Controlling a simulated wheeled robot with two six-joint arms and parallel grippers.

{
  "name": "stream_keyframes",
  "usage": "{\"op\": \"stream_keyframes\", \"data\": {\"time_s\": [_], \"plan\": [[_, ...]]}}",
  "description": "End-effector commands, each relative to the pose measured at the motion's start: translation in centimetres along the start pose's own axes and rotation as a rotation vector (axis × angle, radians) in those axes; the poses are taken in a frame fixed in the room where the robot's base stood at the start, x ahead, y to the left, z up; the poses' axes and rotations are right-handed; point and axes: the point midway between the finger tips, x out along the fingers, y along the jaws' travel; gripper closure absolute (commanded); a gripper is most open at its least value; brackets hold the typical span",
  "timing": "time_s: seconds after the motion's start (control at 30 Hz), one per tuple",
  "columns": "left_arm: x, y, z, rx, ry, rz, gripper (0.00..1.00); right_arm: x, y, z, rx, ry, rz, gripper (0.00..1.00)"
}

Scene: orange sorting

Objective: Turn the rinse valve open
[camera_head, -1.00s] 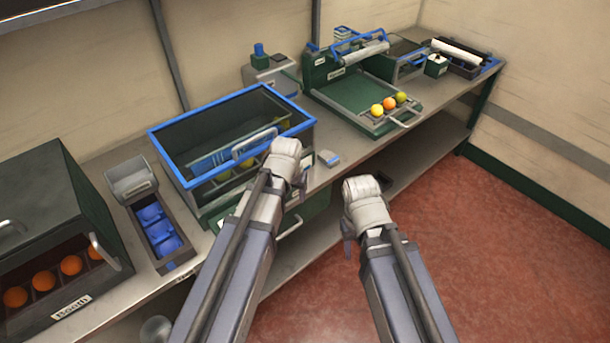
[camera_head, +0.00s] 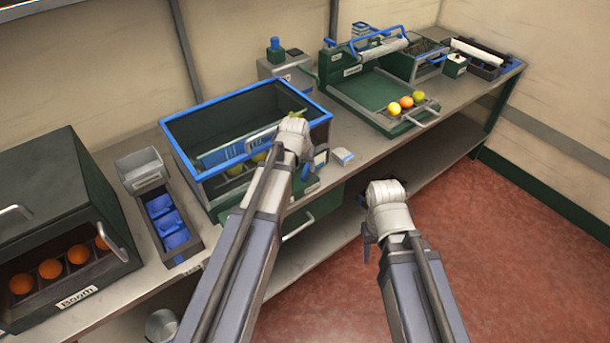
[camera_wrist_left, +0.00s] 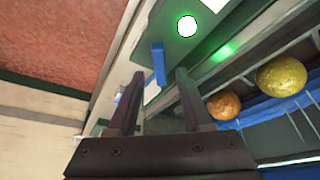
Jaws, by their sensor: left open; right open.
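A blue lever (camera_wrist_left: 158,63), which looks like the rinse valve handle, stands out from a green panel (camera_wrist_left: 182,50) with a lit white-green light (camera_wrist_left: 187,26) in the left wrist view. My left gripper (camera_wrist_left: 157,92) is open, its two dark fingers apart and the lever beyond and between their tips. I cannot tell whether they touch. In the head view the left gripper (camera_head: 300,152) is at the front right corner of the blue-rimmed tank (camera_head: 180,151), and a blue part (camera_head: 306,172) shows beside it. My right gripper (camera_head: 370,240) is open and empty over the floor.
An orange fruit (camera_wrist_left: 224,105) and a yellow fruit (camera_wrist_left: 281,76) lie in the tank beside the left fingers. A small pale block (camera_head: 343,156) lies on the bench right of the tank. A green tray (camera_head: 385,90) with fruit stands farther right.

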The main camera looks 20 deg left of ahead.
Motion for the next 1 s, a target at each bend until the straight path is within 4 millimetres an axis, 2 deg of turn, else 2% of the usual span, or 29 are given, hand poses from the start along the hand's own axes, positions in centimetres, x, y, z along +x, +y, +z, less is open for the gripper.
{"op": "stream_keyframes", "data": {"time_s": [0.03,0.2,0.53,0.9,1.0], "plan": [[1.4,0.0,0.1,0.000,0.000,0.000,0.50,1.4,-0.1,-0.1,0.000,0.000,0.000,0.50],[2.9,0.0,0.1,0.000,0.000,0.000,0.50,2.6,-0.2,-0.2,0.000,0.000,0.000,0.50],[2.9,0.0,0.0,0.000,0.000,0.000,0.50,2.6,-0.2,-0.2,0.000,0.000,0.000,0.50],[2.9,0.0,0.0,0.000,0.000,0.000,0.92,2.6,-0.2,-0.2,0.000,0.000,0.000,0.50],[2.9,0.0,0.0,0.000,0.000,0.000,1.00,2.7,-0.2,-0.2,0.000,0.000,0.000,0.50]]}}
